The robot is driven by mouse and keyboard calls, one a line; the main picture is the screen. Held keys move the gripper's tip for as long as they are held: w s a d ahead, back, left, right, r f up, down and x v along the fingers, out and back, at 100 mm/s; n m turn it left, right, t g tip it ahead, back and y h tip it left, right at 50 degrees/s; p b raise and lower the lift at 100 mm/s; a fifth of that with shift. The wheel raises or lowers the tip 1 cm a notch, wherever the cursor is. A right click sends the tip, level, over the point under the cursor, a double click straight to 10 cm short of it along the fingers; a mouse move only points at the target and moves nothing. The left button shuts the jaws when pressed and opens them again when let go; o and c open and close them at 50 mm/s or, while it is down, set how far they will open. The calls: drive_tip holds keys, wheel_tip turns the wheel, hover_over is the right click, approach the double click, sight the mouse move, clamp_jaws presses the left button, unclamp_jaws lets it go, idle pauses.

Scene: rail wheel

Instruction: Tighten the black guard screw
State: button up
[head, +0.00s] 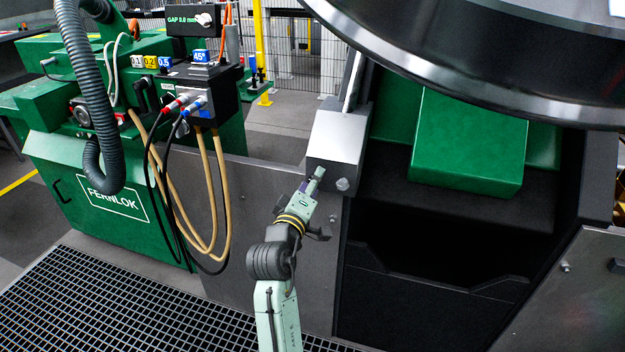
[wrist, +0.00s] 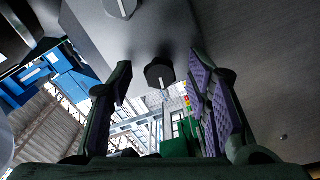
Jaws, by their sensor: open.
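The black guard screw (wrist: 160,72), a dark faceted knob with a white line on its face, shows in the wrist view on the underside of a grey housing. My gripper (wrist: 163,88) is open, with its purple-padded fingers on either side of the black screw in the picture and gaps between pads and screw. Whether the screw lies fully between the fingertips in depth, I cannot tell. In the head view my gripper (head: 309,188) is at the lower left of the grey housing (head: 338,140), and I cannot make out the black screw there.
A second, grey screw with a white line (wrist: 120,7) sits near the black one; a silver screw (head: 343,184) shows on the housing. A large steel wheel (head: 480,60) overhangs the green block (head: 470,145). Hoses and cables (head: 205,200) hang from the green machine at left.

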drive_tip(key=shift+w, duration=0.25)
drive_tip(key=shift+c, duration=0.5)
clamp_jaws()
